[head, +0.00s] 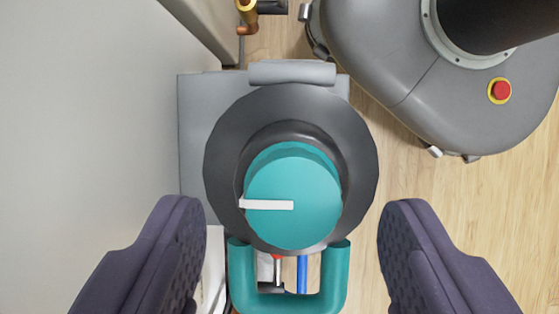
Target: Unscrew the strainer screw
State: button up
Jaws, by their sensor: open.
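A round teal knob (293,203), which seems to be the strainer screw, sits in the middle of the head view. A white bar on its top runs from the centre to the left edge. The knob stands on a wide dark grey round collar (230,135). My gripper (294,225) is open, with one purple padded finger at the lower left and one at the lower right. The fingers are apart from the knob on both sides and grip nothing. How their height compares with the knob's is hard to tell.
A teal U-shaped handle (335,275) lies just below the knob, between the fingers, with red and blue pipes inside it. A grey plate (193,120) is behind the collar. A pale wall (90,120) stands close on the left. Copper pipework (247,18) is at the top. My base fills the upper right.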

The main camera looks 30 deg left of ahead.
aim_at(292, 196)
jog(key=shift+x, duration=1.05)
jog(key=c, duration=1)
jog(key=shift+c, duration=0.2)
